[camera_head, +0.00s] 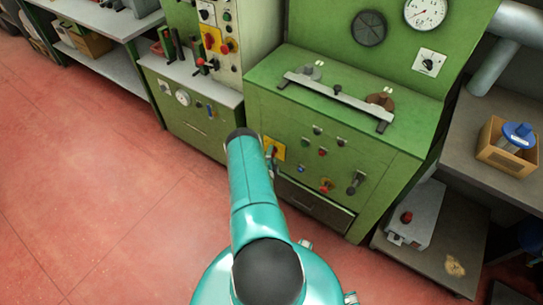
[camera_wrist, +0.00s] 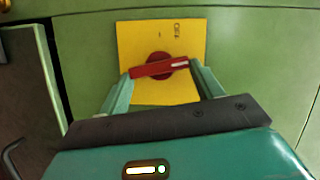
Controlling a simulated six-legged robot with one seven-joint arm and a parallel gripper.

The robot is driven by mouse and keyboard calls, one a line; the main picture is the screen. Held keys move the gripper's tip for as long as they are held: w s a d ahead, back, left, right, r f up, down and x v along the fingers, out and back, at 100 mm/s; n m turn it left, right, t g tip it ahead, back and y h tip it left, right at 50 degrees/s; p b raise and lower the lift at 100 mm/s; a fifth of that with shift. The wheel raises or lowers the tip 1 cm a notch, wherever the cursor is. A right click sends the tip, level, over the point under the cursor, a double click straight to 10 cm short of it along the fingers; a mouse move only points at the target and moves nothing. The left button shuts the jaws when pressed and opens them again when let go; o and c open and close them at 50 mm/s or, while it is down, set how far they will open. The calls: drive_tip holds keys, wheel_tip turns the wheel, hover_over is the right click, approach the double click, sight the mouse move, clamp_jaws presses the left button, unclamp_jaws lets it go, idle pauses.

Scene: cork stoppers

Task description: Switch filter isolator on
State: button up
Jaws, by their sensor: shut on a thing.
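The filter isolator is a red rotary handle (camera_wrist: 160,68) on a yellow plate (camera_wrist: 185,34), set in the green cabinet front. In the wrist view the handle lies nearly level, its right end slightly higher, with a white mark at that end. My gripper (camera_wrist: 163,71) is shut on the handle, one finger at each end. Small dark lettering shows on the plate's upper right, too small to read surely. In the head view the yellow plate (camera_head: 279,149) shows just right of my arm's far end, which partly hides it and the gripper.
The green cabinet (camera_head: 340,130) carries several other knobs, a black lever (camera_head: 355,183) and a red knob (camera_head: 326,186) near the plate. A second green machine (camera_head: 195,110) stands left. A low shelf with a grey box (camera_head: 420,215) is right. Red floor (camera_head: 90,180) at left is clear.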

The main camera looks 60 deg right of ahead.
drive_tip(key=shift+f+m+t+h, duration=0.2)
drive_tip(key=shift+m+t+h, duration=0.1)
drive_tip(key=shift+m, duration=0.7)
drive_tip(key=o, duration=1)
drive_tip(key=v, duration=1.4)
drive_tip(key=shift+w, duration=0.1)
drive_tip(key=shift+d, duration=0.1)
